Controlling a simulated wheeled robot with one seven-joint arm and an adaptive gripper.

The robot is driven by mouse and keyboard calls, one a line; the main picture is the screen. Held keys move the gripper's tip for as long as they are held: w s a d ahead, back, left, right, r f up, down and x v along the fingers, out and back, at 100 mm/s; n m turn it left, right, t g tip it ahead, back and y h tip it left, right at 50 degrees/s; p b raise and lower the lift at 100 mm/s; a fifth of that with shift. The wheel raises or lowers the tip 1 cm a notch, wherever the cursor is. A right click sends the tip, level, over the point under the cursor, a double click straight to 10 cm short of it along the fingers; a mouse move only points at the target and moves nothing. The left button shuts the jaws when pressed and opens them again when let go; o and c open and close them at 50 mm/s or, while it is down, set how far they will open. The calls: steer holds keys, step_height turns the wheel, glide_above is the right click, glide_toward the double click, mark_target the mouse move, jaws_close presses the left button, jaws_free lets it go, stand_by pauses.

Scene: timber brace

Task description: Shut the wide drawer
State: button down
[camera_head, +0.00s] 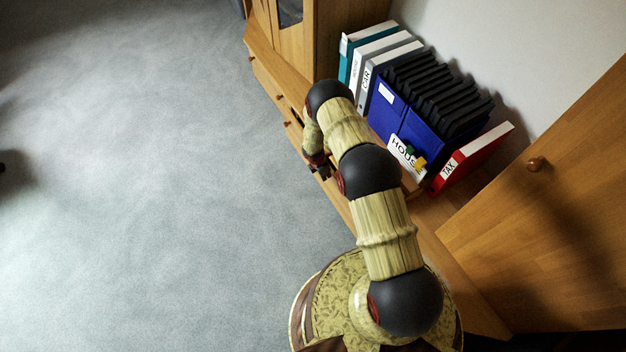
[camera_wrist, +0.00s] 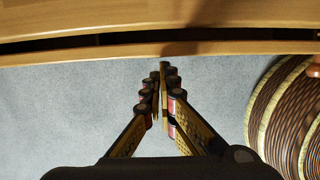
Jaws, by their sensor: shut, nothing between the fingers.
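The wide drawer (camera_wrist: 90,54) shows in the wrist view as a thin wooden front edge running across the picture, with a dark narrow gap between it and the cabinet top. It stands slightly open. In the head view part of its front (camera_head: 294,133) shows at the low cabinet's left side; my arm hides much of the rest. My gripper (camera_wrist: 162,66) is shut and empty, its fingertips at the drawer's front edge; I cannot tell whether they touch. In the head view my gripper (camera_head: 321,171) is small and dark beside the cabinet front.
A round wooden knob (camera_wrist: 315,68) shows at the right of the wrist view. Binders, a blue file box (camera_head: 408,124) and a red TAX binder (camera_head: 475,155) stand on the cabinet. A wooden door (camera_head: 560,190) is at right. The grey carpet (camera_head: 150,180) at left is clear.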

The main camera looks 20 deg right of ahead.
steer(key=shift+w+d, duration=0.1)
steer(key=shift+d, duration=0.6)
steer(key=s+a+r+p, duration=0.1)
steer(key=a+r+p, duration=0.2)
steer(key=a+r, duration=0.3)
steer(key=v, duration=0.3)
steer(key=shift+d+r+p, duration=0.2)
steer(key=shift+r+p, duration=0.15)
steer(key=shift+r, duration=0.05)
